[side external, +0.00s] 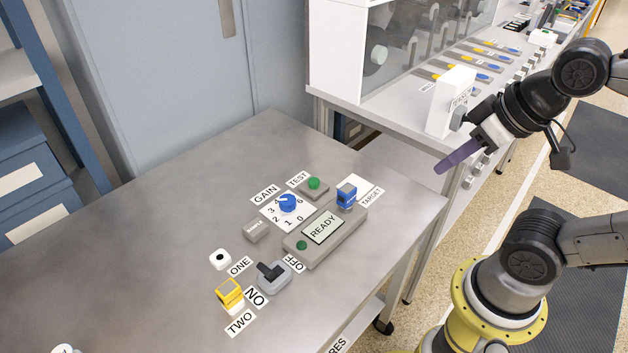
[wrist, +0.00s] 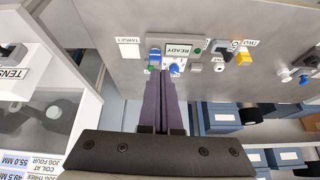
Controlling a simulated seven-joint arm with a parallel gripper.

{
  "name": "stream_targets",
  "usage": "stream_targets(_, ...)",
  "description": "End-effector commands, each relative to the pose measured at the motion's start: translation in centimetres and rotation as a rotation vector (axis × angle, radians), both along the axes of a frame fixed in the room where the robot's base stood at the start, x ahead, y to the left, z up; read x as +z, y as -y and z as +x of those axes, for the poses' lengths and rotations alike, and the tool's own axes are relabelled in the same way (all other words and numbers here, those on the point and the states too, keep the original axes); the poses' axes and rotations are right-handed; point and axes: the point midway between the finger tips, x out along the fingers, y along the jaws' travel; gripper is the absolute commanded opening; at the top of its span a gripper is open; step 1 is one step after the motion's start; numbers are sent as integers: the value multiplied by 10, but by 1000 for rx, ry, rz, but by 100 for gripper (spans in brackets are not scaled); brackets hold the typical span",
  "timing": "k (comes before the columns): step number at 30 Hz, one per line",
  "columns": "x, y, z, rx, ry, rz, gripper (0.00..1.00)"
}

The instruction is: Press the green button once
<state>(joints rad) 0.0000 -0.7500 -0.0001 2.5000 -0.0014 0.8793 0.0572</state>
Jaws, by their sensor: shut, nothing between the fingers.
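The green button (side external: 314,183) sits on a small grey base beside the TEST label, at the back of the metal table. In the wrist view a small green spot (wrist: 151,70), which looks like this button, shows just left of the fingertips. My gripper (side external: 439,169) has long purple fingers, closed together and empty. It is in the air beyond the table's right edge, well apart from the button. In the wrist view the closed fingers (wrist: 166,76) point toward the panel area. A second green round spot (side external: 301,245) is on the grey READY display box (side external: 345,233).
A blue block (side external: 346,196) stands by the TARGET card (side external: 365,190), near the button. A blue GAIN knob (side external: 287,203), black-handled switch (side external: 271,272) and yellow block (side external: 229,294) are also on the table. A white machine (side external: 455,101) stands behind my gripper. The table's left side is clear.

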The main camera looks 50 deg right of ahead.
Motion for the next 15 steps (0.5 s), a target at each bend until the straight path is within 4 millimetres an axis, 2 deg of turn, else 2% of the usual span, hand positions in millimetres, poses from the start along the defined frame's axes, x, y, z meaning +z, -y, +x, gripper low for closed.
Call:
stream_targets(5,30,10,38,-163,192,58,0)
stream_targets(9,56,21,94,-297,351,125,0)
stream_targets(12,65,25,137,-361,431,182,0)
stream_targets(15,65,27,178,-400,486,245,0)
